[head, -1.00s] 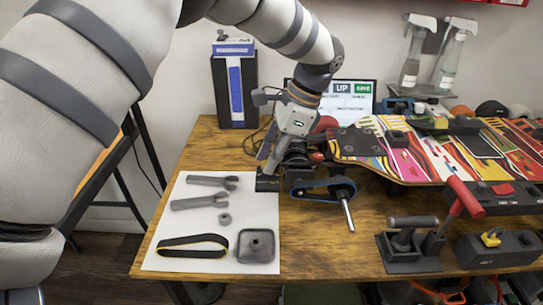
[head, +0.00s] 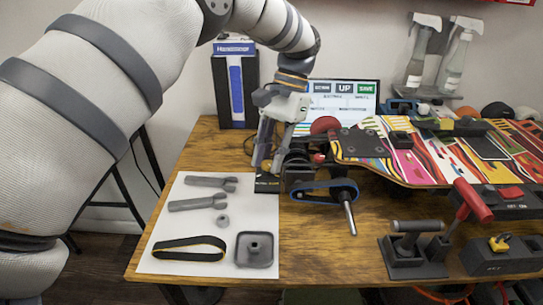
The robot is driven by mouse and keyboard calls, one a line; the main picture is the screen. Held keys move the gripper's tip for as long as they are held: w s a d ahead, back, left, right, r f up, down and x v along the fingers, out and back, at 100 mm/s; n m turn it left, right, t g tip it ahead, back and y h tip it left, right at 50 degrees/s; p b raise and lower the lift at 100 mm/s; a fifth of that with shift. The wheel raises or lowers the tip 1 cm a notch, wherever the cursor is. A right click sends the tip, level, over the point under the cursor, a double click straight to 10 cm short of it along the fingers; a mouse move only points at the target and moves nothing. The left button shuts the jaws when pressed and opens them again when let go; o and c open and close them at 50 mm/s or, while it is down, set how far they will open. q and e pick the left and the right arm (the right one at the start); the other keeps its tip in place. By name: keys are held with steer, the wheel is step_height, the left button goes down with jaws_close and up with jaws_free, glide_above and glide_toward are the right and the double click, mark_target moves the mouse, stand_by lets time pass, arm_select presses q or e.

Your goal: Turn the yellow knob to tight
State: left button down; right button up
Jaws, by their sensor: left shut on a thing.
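My left gripper (head: 270,160) points down at the left end of the skateboard, beside its front truck and belt drive (head: 328,190). Its fingers are shut on a small part just above a dark block (head: 267,185) with faint yellow-green marks. That part is mostly hidden by the fingers; its place fits the yellow knob, but its colour and setting cannot be made out. A separate yellow piece (head: 500,241) sits on a black box at the right, away from the gripper. My right gripper is not in view.
A white mat (head: 165,250) at the left holds two grey wrenches, a small nut, a belt and a square part. The colourful skateboard deck (head: 405,155) spans the right. A red-handled tool (head: 470,200) stands at the front right. A screen (head: 343,97) is behind.

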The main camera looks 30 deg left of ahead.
arm_select(q)
steer(key=shift+a+n+h, duration=0.1)
steer(key=shift+n+h, duration=0.5)
steer(key=shift+n, duration=1)
steer(key=c, duration=1.4)
jaws_free()
steer(key=v, duration=0.7)
steer(key=shift+r, duration=0.3)
steer(key=shift+o, duration=0.2)
